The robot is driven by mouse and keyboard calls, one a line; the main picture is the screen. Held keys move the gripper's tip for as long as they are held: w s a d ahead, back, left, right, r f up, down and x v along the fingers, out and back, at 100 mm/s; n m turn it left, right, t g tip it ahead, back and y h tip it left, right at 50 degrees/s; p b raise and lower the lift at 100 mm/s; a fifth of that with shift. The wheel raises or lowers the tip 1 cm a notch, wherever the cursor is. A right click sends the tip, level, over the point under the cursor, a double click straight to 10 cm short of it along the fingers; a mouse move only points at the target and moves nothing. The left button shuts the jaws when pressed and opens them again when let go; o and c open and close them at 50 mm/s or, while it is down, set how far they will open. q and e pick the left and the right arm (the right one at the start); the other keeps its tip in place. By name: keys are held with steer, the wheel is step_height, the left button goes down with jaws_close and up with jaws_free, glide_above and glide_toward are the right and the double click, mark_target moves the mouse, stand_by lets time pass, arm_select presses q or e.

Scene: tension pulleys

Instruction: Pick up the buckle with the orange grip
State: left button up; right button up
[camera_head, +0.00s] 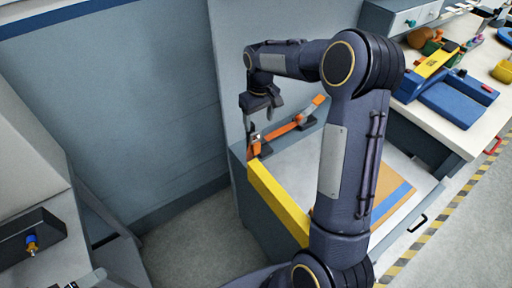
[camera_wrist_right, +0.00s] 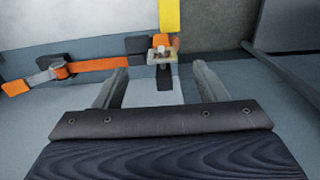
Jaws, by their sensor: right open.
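A metal buckle (camera_wrist_right: 160,54) with a small orange part beside it lies at the near end of an orange strap (camera_wrist_right: 100,65). In the head view the strap (camera_head: 284,131) runs along the back of a grey cabinet top. A second grey buckle (camera_wrist_right: 46,74) with orange pieces sits farther left along the strap in the wrist view. My right gripper (camera_wrist_right: 160,85) is open and empty, its fingers pointing toward the metal buckle, which shows just beyond and between the fingertips. In the head view my right gripper (camera_head: 262,112) hangs above the strap's left end. My left gripper is not in view.
A yellow bar (camera_head: 278,205) edges the cabinet's left side. A grey wall panel (camera_head: 228,70) stands close behind the strap. A white workbench (camera_head: 440,125) with blue and yellow items is at the right. A small black box (camera_head: 30,240) sits at the lower left.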

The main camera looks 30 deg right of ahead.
mark_target(256, 133)
steer(key=f, duration=0.2)
steer(key=f+p, duration=0.1)
steer(key=f, duration=0.2)
steer(key=w+f, duration=0.1)
steer(key=f, duration=0.2)
steer(key=shift+a+f, duration=0.2)
steer(key=shift+f, duration=0.05)
steer(key=c, duration=1.3)
